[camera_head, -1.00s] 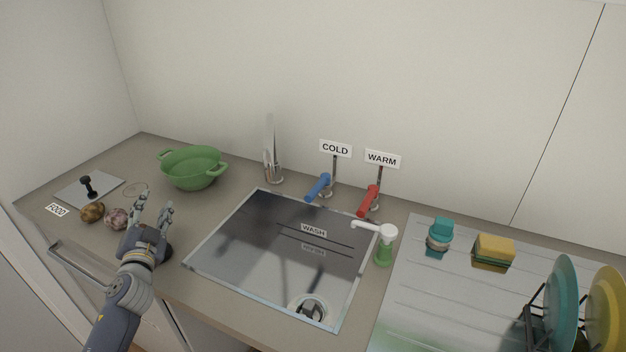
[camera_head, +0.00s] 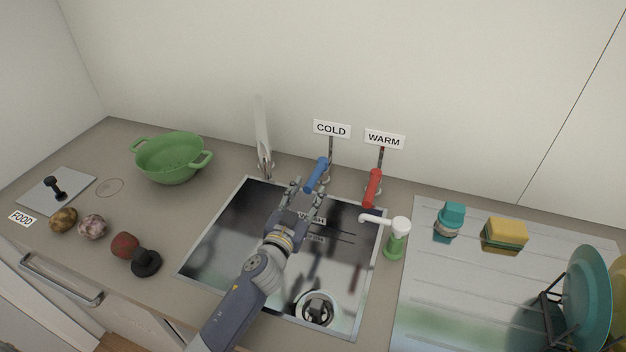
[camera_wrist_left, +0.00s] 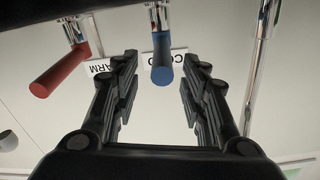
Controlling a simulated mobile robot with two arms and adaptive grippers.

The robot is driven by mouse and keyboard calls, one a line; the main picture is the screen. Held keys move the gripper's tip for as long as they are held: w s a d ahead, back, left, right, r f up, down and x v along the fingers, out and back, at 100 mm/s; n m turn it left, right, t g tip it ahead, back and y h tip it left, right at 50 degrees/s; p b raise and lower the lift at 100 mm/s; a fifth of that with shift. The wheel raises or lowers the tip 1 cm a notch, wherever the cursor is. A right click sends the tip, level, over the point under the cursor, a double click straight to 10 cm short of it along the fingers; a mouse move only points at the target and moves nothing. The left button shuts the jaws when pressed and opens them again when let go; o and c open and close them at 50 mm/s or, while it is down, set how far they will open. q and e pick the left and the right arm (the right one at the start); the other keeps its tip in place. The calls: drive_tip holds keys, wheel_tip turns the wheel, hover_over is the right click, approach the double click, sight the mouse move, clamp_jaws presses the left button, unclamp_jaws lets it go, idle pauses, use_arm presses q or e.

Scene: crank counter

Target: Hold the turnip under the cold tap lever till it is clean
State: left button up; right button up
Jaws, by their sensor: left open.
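The blue lever (camera_head: 317,175) under the COLD sign (camera_head: 331,129) is at the back of the sink. My left gripper (camera_head: 305,190) is open and empty over the sink, its fingertips close to the blue lever. In the left wrist view the blue lever (camera_wrist_left: 162,70) shows between the two open fingers (camera_wrist_left: 160,85); I cannot tell if they touch it. A mottled pinkish, pale round vegetable (camera_head: 92,227), probably the turnip, lies on the left counter, away from the gripper. The tap spout (camera_head: 263,140) stands left of the levers. My right gripper is not in view.
A brown vegetable (camera_head: 63,220), a reddish one (camera_head: 125,245) and a black knobbed piece (camera_head: 146,263) lie near the turnip. A green colander (camera_head: 170,160) stands behind. The red WARM lever (camera_head: 372,188) and soap dispenser (camera_head: 396,240) are right of the gripper.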

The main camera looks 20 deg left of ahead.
sight(311, 182)
use_arm(q)
drive_tip(key=w, duration=0.3)
drive_tip(key=shift+w+f, duration=0.1)
drive_tip(key=shift+w, duration=0.8)
clamp_jaws()
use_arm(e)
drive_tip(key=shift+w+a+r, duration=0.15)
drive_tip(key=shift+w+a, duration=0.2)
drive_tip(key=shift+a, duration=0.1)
